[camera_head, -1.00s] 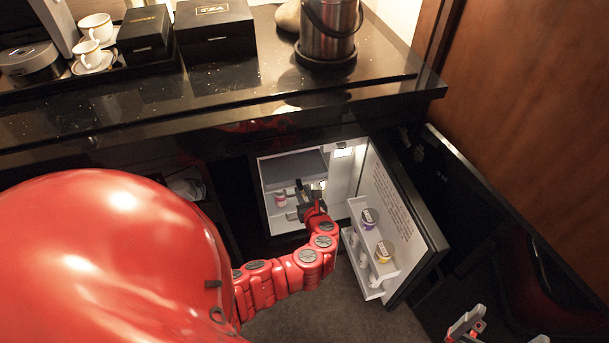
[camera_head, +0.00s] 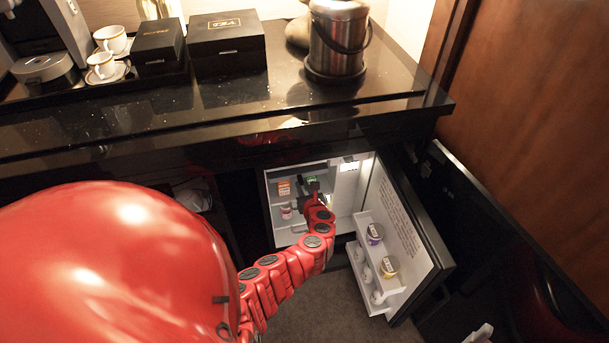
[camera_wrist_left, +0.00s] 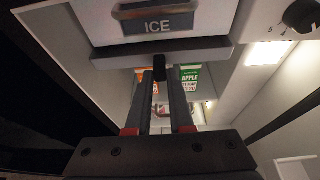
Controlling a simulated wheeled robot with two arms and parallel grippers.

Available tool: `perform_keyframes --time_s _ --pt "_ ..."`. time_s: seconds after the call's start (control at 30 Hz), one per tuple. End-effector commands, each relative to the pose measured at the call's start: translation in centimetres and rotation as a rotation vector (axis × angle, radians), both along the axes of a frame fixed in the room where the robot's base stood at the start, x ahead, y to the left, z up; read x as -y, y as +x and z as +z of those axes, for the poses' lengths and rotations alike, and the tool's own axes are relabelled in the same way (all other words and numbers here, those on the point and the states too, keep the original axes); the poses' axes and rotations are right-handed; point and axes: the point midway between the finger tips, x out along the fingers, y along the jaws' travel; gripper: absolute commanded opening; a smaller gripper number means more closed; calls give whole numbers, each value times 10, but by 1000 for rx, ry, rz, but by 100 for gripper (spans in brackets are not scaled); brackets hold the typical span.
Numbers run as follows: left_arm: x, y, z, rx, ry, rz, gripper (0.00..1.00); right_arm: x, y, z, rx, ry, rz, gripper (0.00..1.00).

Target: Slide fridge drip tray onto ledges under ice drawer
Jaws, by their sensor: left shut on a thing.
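The small fridge stands open under the counter, with the ice drawer (camera_wrist_left: 157,24), marked ICE, at the top of the left wrist view. The grey drip tray (camera_wrist_left: 205,52) shows there as a front edge just below the drawer, roughly level. My left gripper (camera_wrist_left: 163,75) is shut on the tray at its front middle. In the head view the left gripper (camera_head: 312,188) reaches into the fridge. Whether the tray rests on the ledges is hidden.
Cartons (camera_wrist_left: 192,80) stand behind the fingers below the tray. A pink-labelled container (camera_head: 286,211) stands on the fridge's left side. The open door (camera_head: 402,235) with jars stands to the right. The counter edge (camera_head: 225,118) overhangs the fridge. A lit lamp (camera_wrist_left: 268,53) is at right.

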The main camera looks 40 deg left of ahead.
Motion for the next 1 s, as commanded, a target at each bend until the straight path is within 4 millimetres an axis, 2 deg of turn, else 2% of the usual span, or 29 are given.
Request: perform_keyframes --time_s 0.6,1.0 --pt "-37 30 -2 0 1 3 0 0 0 -18 0 0 0 100" --pt "-47 39 -1 -1 0 2 0 0 0 -24 0 0 0 100"
